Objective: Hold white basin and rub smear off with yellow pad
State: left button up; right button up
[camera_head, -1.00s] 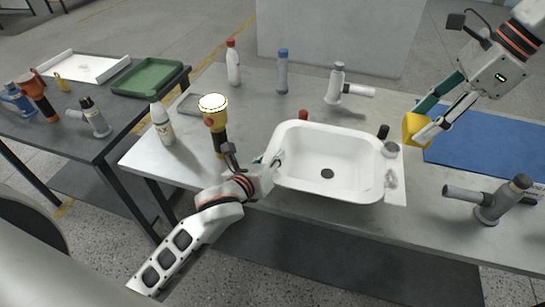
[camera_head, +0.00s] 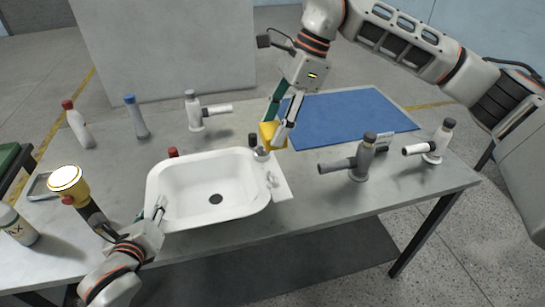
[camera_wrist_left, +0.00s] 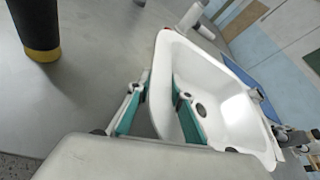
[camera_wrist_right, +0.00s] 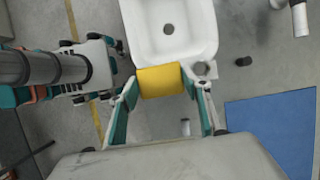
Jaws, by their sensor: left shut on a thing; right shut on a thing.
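The white basin (camera_head: 185,207) sits on the grey table with a dark round drain in its floor. My left gripper (camera_head: 160,208) is shut on its front-left rim; in the left wrist view the fingers (camera_wrist_left: 165,105) straddle the basin wall. My right gripper (camera_head: 276,127) is shut on the yellow pad (camera_head: 267,136) by the basin's back-right corner. In the right wrist view the pad (camera_wrist_right: 160,82) spans between the fingers and overlaps the basin edge; contact cannot be told. Greyish marks (camera_head: 272,180) show on the basin's right ledge; whether they are the smear is unclear.
A blue mat (camera_head: 345,115) lies behind on the right. Bottles (camera_head: 138,118) stand back left. A yellow-headed torch (camera_head: 68,182) stands close beside my left arm.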

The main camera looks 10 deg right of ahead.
pick_arm(q)
jog(key=shift+f, duration=0.1)
pick_arm(e)
jog(key=shift+w+d+f, duration=0.25)
jog(key=shift+f, duration=1.9)
jog(key=shift+w+d+f, duration=0.25)
jog(key=shift+d+f, duration=0.05)
jog(key=shift+f, duration=1.85)
jog(key=shift+w+d+f, duration=0.25)
jog(key=shift+f, duration=1.9)
jog(key=shift+a+f, duration=0.1)
jog(key=shift+f, duration=0.25)
jog(key=shift+a+f, duration=0.1)
jog(key=shift+a, duration=0.3)
jog(key=shift+s+a, duration=0.1)
jog(key=shift+a, duration=1.3)
jog(key=shift+d, duration=1.95)
jog(key=shift+s, duration=0.6)
jog(key=shift+s+a+f, duration=0.1)
jog(key=shift+s+a, duration=0.05)
jog(key=shift+a, duration=1.6)
jog(key=shift+d, duration=1.75)
jog(key=shift+s+d, duration=0.1)
jog(key=shift+s, duration=0.5)
jog(key=shift+s+a, duration=0.1)
jog(key=shift+a, duration=1.7)
jog(key=shift+d, duration=1.6)
jog(key=shift+d+r, duration=0.2)
notch_tip(320, 180, up, 8)
